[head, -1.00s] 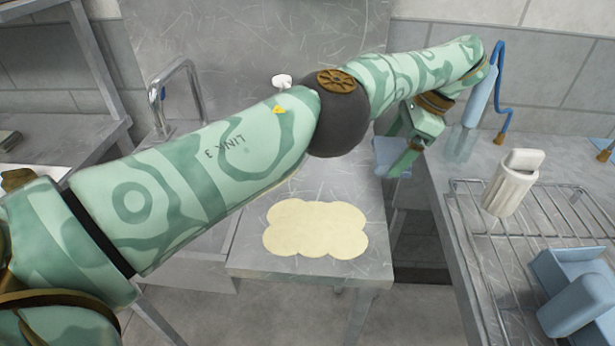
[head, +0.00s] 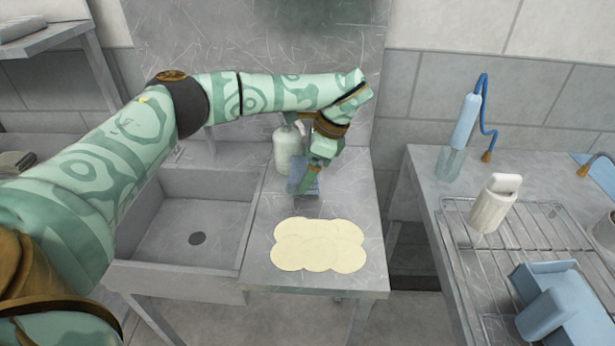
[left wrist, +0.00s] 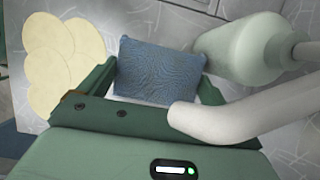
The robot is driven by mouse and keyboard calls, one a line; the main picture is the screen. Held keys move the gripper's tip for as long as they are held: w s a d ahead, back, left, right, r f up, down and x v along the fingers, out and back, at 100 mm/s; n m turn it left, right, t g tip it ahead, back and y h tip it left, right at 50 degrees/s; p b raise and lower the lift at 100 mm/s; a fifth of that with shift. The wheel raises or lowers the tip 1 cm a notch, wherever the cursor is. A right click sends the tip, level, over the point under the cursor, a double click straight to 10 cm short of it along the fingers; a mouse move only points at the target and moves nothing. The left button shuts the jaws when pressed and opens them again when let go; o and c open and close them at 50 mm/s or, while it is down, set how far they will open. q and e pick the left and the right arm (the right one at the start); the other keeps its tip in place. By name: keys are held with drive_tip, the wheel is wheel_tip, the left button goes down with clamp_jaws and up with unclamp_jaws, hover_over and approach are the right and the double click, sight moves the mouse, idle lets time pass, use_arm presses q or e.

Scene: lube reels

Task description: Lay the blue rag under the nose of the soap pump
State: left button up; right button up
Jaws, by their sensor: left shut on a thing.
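The blue rag (head: 296,178) is in my left gripper (head: 307,186), close in front of the white soap pump (head: 287,150). In the left wrist view the rag (left wrist: 158,70) is a textured blue pad between the two fingers. The pump's rounded bottle (left wrist: 243,50) is right of the rag there, and its pale nose (left wrist: 235,118) reaches across the lower right, near the right finger. The pump stands upright on the steel worktop (head: 350,205); its top is partly behind my arm. I cannot tell whether the rag touches the worktop. My right gripper is out of view.
A cream scalloped mat (head: 320,245) lies on the worktop in front of the gripper. A sink (head: 185,220) is to the left. Across a gap on the right, a counter holds a wire rack (head: 480,250), a white container (head: 494,205) and a blue hose tool (head: 460,135).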

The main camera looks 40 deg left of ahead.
use_arm(q)
drive_tip(key=shift+o, duration=0.2)
wheel_tip(320, 180, down, 4)
drive_tip(key=shift+r+b, duration=0.2)
drive_tip(key=shift+b, duration=0.5)
drive_tip(key=shift+r, duration=0.2)
drive_tip(key=shift+c, duration=0.2)
drive_tip(key=o, duration=0.8)
drive_tip(key=shift+f, duration=0.1)
drive_tip(key=p+v, duration=0.3)
drive_tip(key=v, duration=0.9)
drive_tip(key=shift+p, duration=0.4)
